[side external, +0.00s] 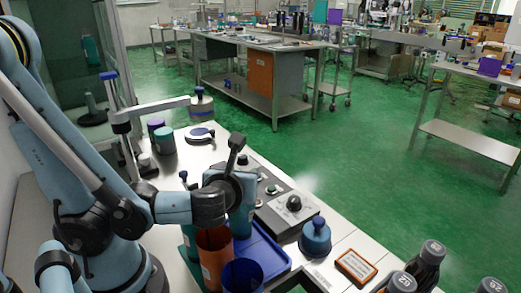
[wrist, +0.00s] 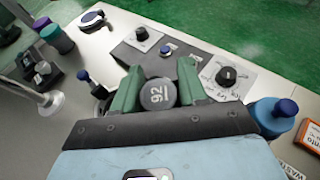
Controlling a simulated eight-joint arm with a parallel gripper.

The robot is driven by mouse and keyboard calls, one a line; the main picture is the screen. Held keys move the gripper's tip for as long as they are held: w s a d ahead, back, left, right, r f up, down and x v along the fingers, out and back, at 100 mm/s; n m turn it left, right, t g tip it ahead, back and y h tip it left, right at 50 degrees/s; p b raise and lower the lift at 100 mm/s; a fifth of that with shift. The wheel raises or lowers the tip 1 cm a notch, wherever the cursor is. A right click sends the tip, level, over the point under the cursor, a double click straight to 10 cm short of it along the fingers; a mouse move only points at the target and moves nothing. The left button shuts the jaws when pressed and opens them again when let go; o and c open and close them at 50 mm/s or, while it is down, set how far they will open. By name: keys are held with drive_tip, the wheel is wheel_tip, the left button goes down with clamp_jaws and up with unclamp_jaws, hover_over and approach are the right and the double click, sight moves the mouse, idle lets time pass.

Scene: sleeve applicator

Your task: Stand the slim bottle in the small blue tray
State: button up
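My gripper (wrist: 160,90) has its green fingers on both sides of a slim bottle (wrist: 158,95), whose round dark cap, marked 92, faces the wrist camera. The fingers look closed on it with no clear gap. In the side view my gripper (side external: 240,203) is over the workbench at the back of the small blue tray (side external: 268,252). The bottle's body is mostly hidden there by the fingers and wrist. I cannot tell whether its base touches anything. The tray is partly hidden behind cups in front of it and is not seen in the wrist view.
An orange cup (side external: 213,262) and a navy cup (side external: 243,276) stand close before the tray. A grey control box with a black knob (side external: 293,203) is behind it. A blue-capped round bottle (side external: 315,238), an orange-edged label box (side external: 355,267) and dark-capped bottles (side external: 428,262) stand to the right.

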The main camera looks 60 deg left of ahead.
drive_tip(key=o, duration=0.3)
drive_tip(key=shift+o, duration=0.2)
drive_tip(key=shift+r, duration=0.15)
drive_tip(key=v, duration=0.7)
drive_tip(key=shift+s+d, duration=0.15)
drive_tip(key=shift+s, duration=0.05)
drive_tip(key=shift+w+r, duration=0.1)
drive_tip(key=shift+x, duration=3.5)
drive_tip(key=shift+w+f, duration=0.1)
drive_tip(key=shift+f, duration=0.15)
drive_tip(key=shift+r, duration=0.1)
drive_tip(key=shift+r, duration=0.15)
